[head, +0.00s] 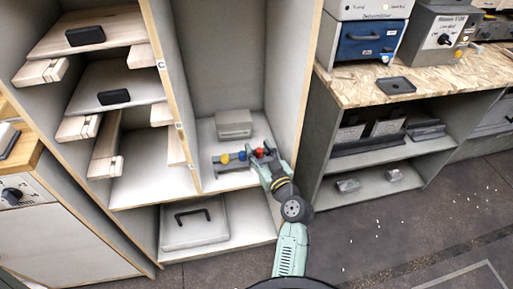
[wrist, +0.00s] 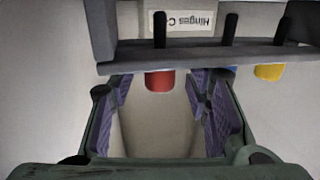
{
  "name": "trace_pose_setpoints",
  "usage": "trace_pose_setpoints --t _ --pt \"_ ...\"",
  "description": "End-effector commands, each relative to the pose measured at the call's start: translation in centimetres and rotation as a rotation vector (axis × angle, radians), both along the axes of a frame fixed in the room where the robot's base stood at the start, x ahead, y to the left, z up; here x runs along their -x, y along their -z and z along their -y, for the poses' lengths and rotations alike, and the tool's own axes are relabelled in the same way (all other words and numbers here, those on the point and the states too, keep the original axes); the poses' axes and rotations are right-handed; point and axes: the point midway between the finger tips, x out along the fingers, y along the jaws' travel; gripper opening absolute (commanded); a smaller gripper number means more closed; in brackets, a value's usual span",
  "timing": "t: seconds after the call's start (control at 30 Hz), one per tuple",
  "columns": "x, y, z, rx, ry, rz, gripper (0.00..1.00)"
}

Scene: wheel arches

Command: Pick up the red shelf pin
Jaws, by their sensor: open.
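The red shelf pin (wrist: 160,80) shows in the wrist view as a short red cylinder at the edge of a dark grey rack (wrist: 190,57). In the head view the red pin (head: 260,152) is at the right of the coloured pins, on the rack (head: 225,160) in the middle shelf bay. My gripper (wrist: 163,90) is open, its purple-padded fingers to the left and right of the red pin. Both fingers look clear of the pin; its upper end is hidden by the rack. In the head view my gripper (head: 264,162) is close to the rack.
A yellow pin (wrist: 270,71) and a mostly hidden blue pin (wrist: 233,69) are right of the red one. Dark pegs stand before a "Hinges C" label (wrist: 182,21). A grey box (head: 233,123) sits behind the rack. Upright panels (head: 295,85) flank the bay.

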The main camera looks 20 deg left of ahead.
Motion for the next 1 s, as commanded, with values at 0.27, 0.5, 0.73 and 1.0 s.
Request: trace_pose_setpoints --t 0.27,0.5,0.73,1.0 --pt "0.02 0.00 0.04 0.000 0.000 0.000 0.43" --pt "0.01 -0.01 0.04 0.000 0.000 0.000 0.27" --pt "0.01 -0.01 0.04 0.000 0.000 0.000 0.12" --pt "0.01 -0.02 0.03 -0.001 0.000 0.001 0.04"
